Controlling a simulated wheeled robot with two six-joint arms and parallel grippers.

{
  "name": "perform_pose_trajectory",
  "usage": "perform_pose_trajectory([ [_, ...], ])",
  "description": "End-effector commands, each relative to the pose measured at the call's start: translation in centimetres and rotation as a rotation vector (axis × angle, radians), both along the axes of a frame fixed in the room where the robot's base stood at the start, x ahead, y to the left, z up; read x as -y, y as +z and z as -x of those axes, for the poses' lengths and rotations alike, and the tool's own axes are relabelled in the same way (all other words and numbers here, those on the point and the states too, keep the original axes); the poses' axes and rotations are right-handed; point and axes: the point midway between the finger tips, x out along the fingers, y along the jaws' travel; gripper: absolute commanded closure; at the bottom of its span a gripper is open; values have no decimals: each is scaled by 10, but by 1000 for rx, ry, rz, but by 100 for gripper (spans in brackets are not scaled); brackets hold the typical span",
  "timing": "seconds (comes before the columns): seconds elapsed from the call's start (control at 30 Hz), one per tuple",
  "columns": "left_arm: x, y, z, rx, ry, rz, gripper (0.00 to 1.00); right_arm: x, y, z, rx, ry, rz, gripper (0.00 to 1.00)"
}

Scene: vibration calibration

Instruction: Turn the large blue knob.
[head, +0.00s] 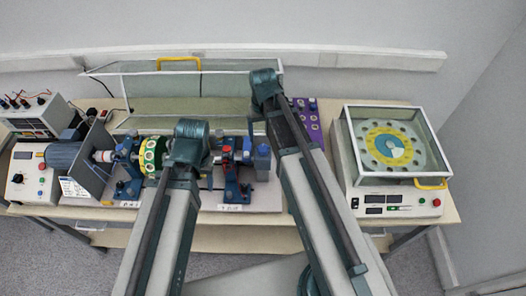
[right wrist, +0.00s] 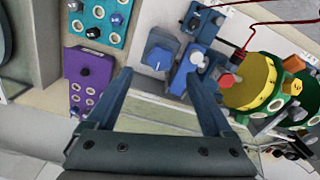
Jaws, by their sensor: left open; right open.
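The large blue knob (right wrist: 159,52) sits on a pale base in the right wrist view, just beyond my right gripper (right wrist: 160,78). My right gripper is open, its two fingers apart and empty, with the knob ahead of the gap and not between the fingertips. In the head view the blue knob (head: 262,159) is beside the right end of the shaft rig, and my right gripper (head: 258,126) is above and behind it, partly hidden by its arm. My left gripper (head: 190,138) is over the middle of the rig, its fingers mostly hidden by its own arm.
Blue bearing supports (right wrist: 196,68) and a yellow-green disc (right wrist: 252,88) stand right of the knob. A purple panel (right wrist: 88,76) and a teal panel (right wrist: 101,20) lie left. A raised clear guard (head: 150,95) stands behind the rig. A covered disc machine (head: 392,200) is at right.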

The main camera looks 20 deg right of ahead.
Motion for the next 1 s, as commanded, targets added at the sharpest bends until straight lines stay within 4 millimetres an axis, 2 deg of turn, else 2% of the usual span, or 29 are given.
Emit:
perform_pose_trajectory([
  [0.03, 0, -16, 0, 1, 1, 0, 50, 0, -15, 0, 0, 0, 0, 14],
  [0.4, 0, -65, 0, 1, -7, -1, 50, 0, -65, 0, 0, 0, 0, 14],
  [0.57, 0, -72, 0, 0, -10, -1, 50, 0, -72, 0, 0, 0, 0, 14],
  [0.83, 0, -72, 0, 0, -11, -1, 50, 0, -71, 0, 0, 0, 0, 14],
  [0.87, 0, -72, 0, 0, -11, -1, 50, 0, -71, 0, 0, 0, 0, 16],
  [1.0, 0, -72, 0, 0, -11, -1, 50, 0, -72, 0, 0, 0, 0, 41],
])
